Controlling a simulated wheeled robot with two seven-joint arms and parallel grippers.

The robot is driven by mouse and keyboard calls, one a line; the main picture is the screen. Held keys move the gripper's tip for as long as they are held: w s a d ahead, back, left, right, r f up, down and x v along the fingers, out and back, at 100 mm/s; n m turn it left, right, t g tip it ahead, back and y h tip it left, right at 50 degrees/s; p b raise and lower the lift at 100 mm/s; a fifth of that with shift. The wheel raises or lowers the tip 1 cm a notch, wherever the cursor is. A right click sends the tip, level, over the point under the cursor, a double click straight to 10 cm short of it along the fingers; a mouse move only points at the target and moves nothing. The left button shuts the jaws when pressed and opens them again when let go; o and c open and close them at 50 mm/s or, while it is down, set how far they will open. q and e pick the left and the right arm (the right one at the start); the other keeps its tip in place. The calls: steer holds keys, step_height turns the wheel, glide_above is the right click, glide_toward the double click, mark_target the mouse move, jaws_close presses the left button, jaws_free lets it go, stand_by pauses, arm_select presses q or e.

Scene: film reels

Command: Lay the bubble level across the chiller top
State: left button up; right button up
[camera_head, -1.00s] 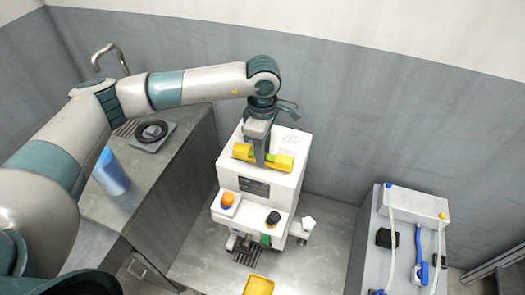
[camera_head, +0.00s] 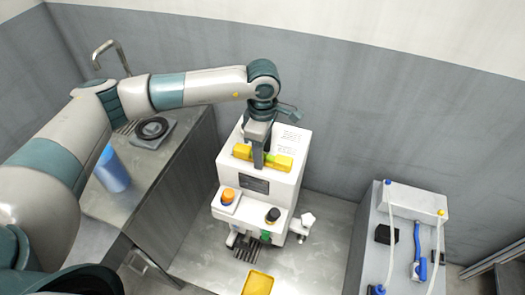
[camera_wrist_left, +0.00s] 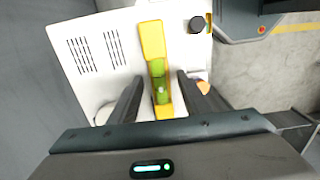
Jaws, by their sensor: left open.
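The yellow bubble level (camera_head: 278,163) with a green vial lies flat across the white chiller top (camera_head: 290,140). It also shows in the left wrist view (camera_wrist_left: 152,40), running lengthwise between the two dark fingers. My left gripper (camera_head: 259,160) comes down from above over the level's middle. In the left wrist view the left gripper (camera_wrist_left: 160,95) is open, with a gap between each finger and the level. The fingers hide part of the level in the head view. My right gripper is not in view.
The chiller front carries an orange knob (camera_head: 228,196) and a black knob (camera_head: 273,215). A yellow tray (camera_head: 258,284) lies on the floor in front. A grey unit with tubes (camera_head: 412,205) stands at right.

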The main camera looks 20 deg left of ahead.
arm_select(q)
steer(key=shift+r, duration=0.3)
step_height(320, 180, up, 7)
steer(key=b, duration=0.3)
steer(key=shift+r+b, duration=0.75)
steer(key=shift+r, duration=1.5)
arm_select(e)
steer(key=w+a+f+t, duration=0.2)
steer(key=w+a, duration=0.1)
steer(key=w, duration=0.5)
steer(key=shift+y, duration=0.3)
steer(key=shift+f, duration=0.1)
